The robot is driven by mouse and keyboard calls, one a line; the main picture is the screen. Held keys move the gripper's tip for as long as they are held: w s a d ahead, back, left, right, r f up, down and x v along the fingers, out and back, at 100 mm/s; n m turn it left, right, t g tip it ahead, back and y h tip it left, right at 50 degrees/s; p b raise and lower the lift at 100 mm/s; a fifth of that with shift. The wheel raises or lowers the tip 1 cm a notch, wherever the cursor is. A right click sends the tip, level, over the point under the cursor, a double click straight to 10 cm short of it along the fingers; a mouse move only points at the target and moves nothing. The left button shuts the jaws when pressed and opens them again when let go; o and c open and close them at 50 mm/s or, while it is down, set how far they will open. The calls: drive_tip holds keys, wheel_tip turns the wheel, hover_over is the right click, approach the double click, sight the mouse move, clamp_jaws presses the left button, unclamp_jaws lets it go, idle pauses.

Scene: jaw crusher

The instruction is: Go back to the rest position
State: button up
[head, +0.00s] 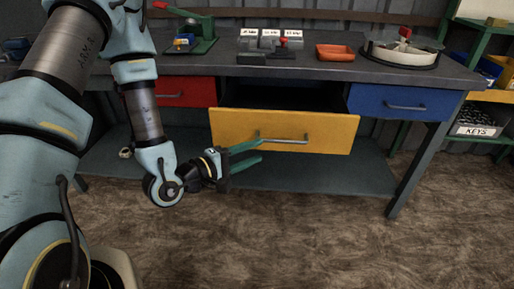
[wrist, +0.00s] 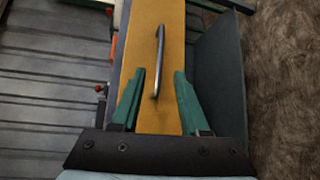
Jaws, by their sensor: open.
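My gripper (head: 246,160) has green fingers and is open in front of the yellow drawer (head: 225,128). In the head view its fingers point right, near the left part of the drawer front. In the wrist view the two fingers (wrist: 158,100) are spread with a gap between them, and nothing is held. The yellow drawer (wrist: 157,30) shows beyond and between them, with its metal handle (wrist: 158,60) past the fingertips. The yellow drawer is pulled out from the workbench (head: 320,72), with a dark opening above its front. Its contents are not visible.
A red drawer (head: 185,92) and a blue drawer (head: 390,103) appear closed. On the bench stand a green press (head: 203,35), an orange tray (head: 335,53) and a round pale device (head: 400,55). A KEYS bin (head: 480,131) is at right. The floor (head: 330,245) in front is clear.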

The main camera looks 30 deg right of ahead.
idle(0.4)
drive_tip(key=w+a+r+m+t+y+p, duration=0.25)
drive_tip(key=w+a+y, duration=0.25)
drive_tip(key=w+a, duration=0.3)
drive_tip(key=w+a+r+m+t+y+p, duration=0.25)
drive_tip(key=w+a+y, duration=0.25)
drive_tip(key=w+a, duration=0.3)
drive_tip(key=a+r+n+g+y+p, duration=0.15)
drive_tip(key=a+r+y+p, duration=0.45)
drive_tip(key=a, duration=0.7)
drive_tip(key=s+a+r+g, duration=0.3)
drive_tip(key=s+a+r, duration=0.3)
drive_tip(key=s+r, duration=0.1)
drive_tip(key=shift+s+a+r, duration=0.15)
drive_tip(key=shift+a+r, duration=0.05)
drive_tip(key=shift+r, duration=0.3)
drive_tip(key=shift+o, duration=0.2)
